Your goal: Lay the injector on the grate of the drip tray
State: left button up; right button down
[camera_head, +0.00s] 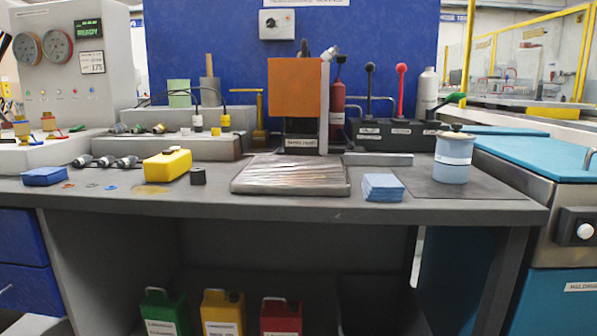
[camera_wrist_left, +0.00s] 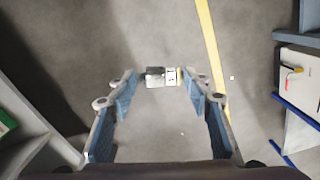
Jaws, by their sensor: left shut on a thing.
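My left gripper (camera_wrist_left: 160,77) is shut on a small metallic and white piece, the injector (camera_wrist_left: 155,77), in the left wrist view. The injector lies crosswise between the fingertips, with grey floor far below it. The left gripper does not show in the head view, and my right gripper is in neither view. The drip tray (camera_head: 290,191) lies flat at the middle of the bench in the head view. Its ribbed metal grate (camera_head: 292,171) is bare. Several similar metallic injectors (camera_head: 105,161) lie at the left of the bench.
Blue cloths (camera_head: 383,187) and a blue-grey pot (camera_head: 453,158) are at right. An orange-fronted machine (camera_head: 295,90) stands behind the tray. The bench's front edge is clear.

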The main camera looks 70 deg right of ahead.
aim_at(252, 180)
jog(key=z, duration=1.6)
